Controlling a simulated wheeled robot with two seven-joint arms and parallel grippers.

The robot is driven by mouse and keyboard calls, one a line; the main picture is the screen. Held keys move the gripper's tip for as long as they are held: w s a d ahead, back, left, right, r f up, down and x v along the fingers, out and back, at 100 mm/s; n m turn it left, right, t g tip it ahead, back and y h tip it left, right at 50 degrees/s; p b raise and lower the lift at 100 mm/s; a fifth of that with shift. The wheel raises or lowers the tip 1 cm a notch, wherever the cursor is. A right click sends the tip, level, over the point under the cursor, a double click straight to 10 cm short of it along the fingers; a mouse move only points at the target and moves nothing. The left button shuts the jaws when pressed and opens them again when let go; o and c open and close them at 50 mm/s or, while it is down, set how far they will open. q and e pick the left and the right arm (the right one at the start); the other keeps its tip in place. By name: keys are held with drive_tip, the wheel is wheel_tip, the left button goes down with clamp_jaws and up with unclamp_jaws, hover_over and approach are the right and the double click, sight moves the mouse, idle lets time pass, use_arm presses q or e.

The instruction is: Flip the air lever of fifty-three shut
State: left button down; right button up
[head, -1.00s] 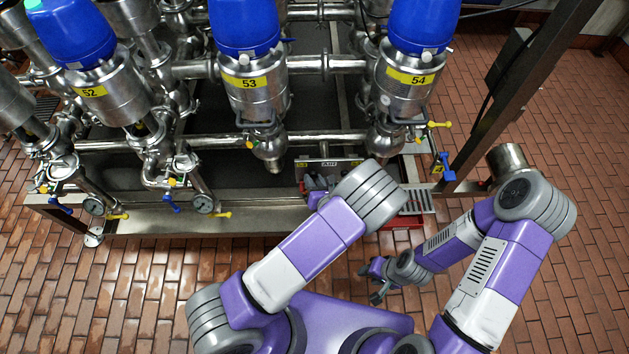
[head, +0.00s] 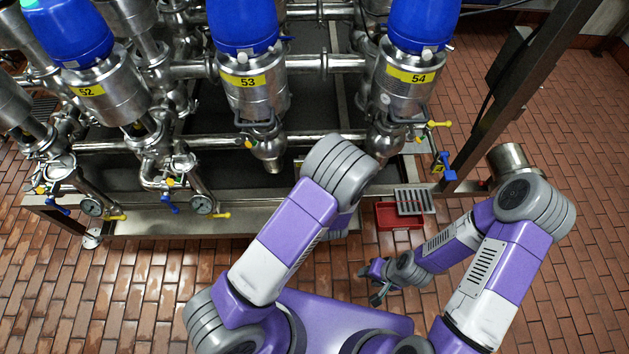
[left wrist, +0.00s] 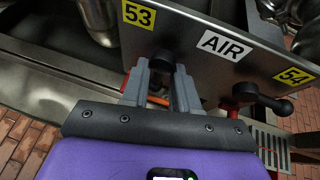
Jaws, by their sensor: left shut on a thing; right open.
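In the left wrist view a steel panel (left wrist: 235,68) carries the labels 53 (left wrist: 138,15), AIR (left wrist: 225,45) and 54 (left wrist: 295,76). My left gripper (left wrist: 163,72) is below and between the 53 and AIR labels, its fingers closed around the black handle (left wrist: 163,60) of the fifty-three air lever. Much of that lever is hidden by the fingers. In the head view my left arm hides the gripper and most of the panel. Valve 53 (head: 250,95) stands behind it. My right gripper (head: 376,284) is open and empty, low over the floor.
The fifty-four lever (left wrist: 262,98), red with a black handle, sits at the panel's right. Valve 52 (head: 105,95) and valve 54 (head: 405,85) flank valve 53. The tiled floor in front is open.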

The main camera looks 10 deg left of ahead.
use_arm(q)
drive_tip(key=c, duration=1.2)
unclamp_jaws()
drive_tip(key=shift+o, duration=0.2)
drive_tip(key=p+v, duration=0.2)
drive_tip(key=v, duration=0.5)
drive_tip(key=shift+s+d, duration=0.15)
drive_tip(key=shift+s, duration=0.15)
drive_tip(key=shift+r, duration=0.1)
